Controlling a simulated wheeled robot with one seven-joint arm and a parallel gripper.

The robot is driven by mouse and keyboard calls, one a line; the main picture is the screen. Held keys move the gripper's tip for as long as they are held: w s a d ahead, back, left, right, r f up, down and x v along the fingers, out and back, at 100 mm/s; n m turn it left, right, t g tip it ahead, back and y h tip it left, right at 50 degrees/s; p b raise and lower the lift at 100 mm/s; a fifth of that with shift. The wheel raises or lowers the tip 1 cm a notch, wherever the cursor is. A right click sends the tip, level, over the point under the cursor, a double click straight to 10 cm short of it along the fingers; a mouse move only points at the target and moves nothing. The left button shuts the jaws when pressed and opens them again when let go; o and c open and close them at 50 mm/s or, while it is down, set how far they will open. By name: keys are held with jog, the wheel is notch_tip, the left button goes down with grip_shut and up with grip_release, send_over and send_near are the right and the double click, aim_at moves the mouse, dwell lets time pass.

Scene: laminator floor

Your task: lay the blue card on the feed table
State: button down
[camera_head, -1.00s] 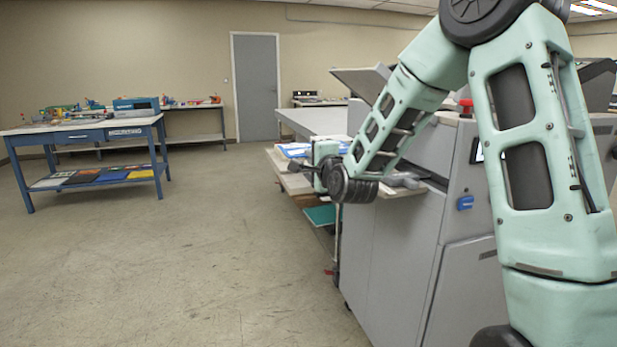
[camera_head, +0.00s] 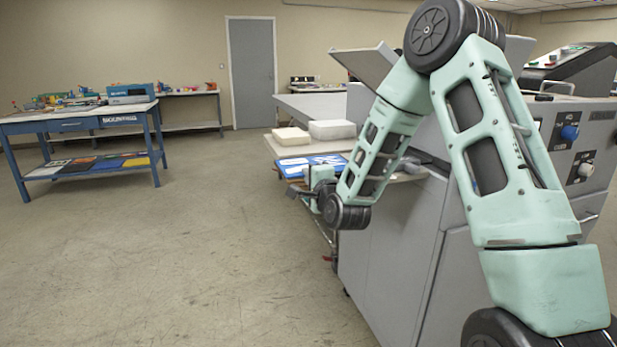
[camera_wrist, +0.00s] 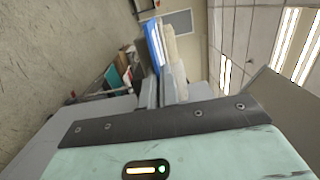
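The blue card (camera_head: 291,167), with white markings, is flat at the near end of the feed table (camera_head: 271,146) in the head view. My gripper (camera_head: 312,179) is at its near edge, largely hidden behind my own wrist. In the wrist view, the blue card (camera_wrist: 154,44) shows nearly edge-on, running out from between the two grey fingers of my gripper (camera_wrist: 162,84). The fingers look closed on its edge. I cannot tell whether the card touches the table or is just above it.
Two white stacks (camera_head: 291,136) (camera_head: 332,130) lie on the table just beyond the card. The grey laminator (camera_head: 392,240) stands close on the right. A blue workbench (camera_head: 80,122) with coloured sheets on its shelf is at the far left. The floor between is clear.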

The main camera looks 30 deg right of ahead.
jog(key=shift+f, duration=0.15)
jog(key=c, duration=1.7)
grip_release()
jog(key=p+v, duration=0.4)
jog(key=p, duration=0.1)
jog(key=p+v, duration=0.8)
jog(key=p, duration=0.1)
jog(key=shift+r+p, duration=0.25)
jog(key=shift+p, duration=0.1)
